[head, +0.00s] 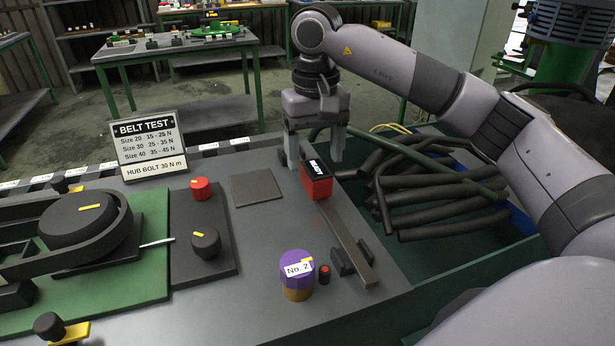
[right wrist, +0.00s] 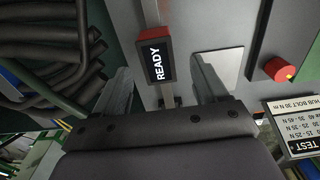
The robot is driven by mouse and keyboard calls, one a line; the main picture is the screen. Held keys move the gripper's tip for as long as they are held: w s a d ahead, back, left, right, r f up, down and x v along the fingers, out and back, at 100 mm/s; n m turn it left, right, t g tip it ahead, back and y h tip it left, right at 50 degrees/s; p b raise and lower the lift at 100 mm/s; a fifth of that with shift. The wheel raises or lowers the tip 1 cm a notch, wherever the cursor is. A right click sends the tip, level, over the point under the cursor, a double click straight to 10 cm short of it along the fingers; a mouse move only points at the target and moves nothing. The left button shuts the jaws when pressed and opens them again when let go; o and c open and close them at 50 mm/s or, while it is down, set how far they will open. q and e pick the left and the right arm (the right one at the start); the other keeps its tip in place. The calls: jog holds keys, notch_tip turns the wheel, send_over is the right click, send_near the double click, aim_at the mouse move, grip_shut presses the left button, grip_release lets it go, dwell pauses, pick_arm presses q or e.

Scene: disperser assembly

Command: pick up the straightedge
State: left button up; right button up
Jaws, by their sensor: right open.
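A long flat grey metal bar, which looks like the straightedge (head: 346,245), lies on the bench's right side in the head view. A red block with a black READY display (head: 317,186) sits on its far end. The bar's near part rests by a black holder (head: 344,262). My right gripper (head: 314,162) is open and points down at the far end, its fingers apart on either side of it. In the right wrist view the READY block (right wrist: 156,55) and the bar (right wrist: 152,12) lie between the open fingers (right wrist: 163,74); I see no contact. My left gripper is out of view.
A bin of black hoses (head: 430,190) stands right of the bench. A purple-topped No. 2 cylinder (head: 297,272) and a small red-topped peg (head: 324,274) stand left of the bar. A grey plate (head: 257,191), red knob (head: 201,188) and belt-test sign (head: 147,145) are further left.

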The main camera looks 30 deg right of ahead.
aim_at(316, 169)
jog(key=f, duration=0.6)
jog(key=shift+s+d+p, duration=0.1)
jog(key=shift+s+p, duration=0.1)
jog(key=shift+p, duration=0.15)
jog(key=c, duration=1.3)
grip_shut()
jog(key=shift+r, duration=0.15)
jog(key=shift+w+r, duration=0.1)
jog(key=shift+r, duration=0.45)
notch_tip(316, 169, up, 8)
jog(key=shift+f, duration=0.1)
notch_tip(316, 169, up, 11)
jog(key=p, duration=0.3)
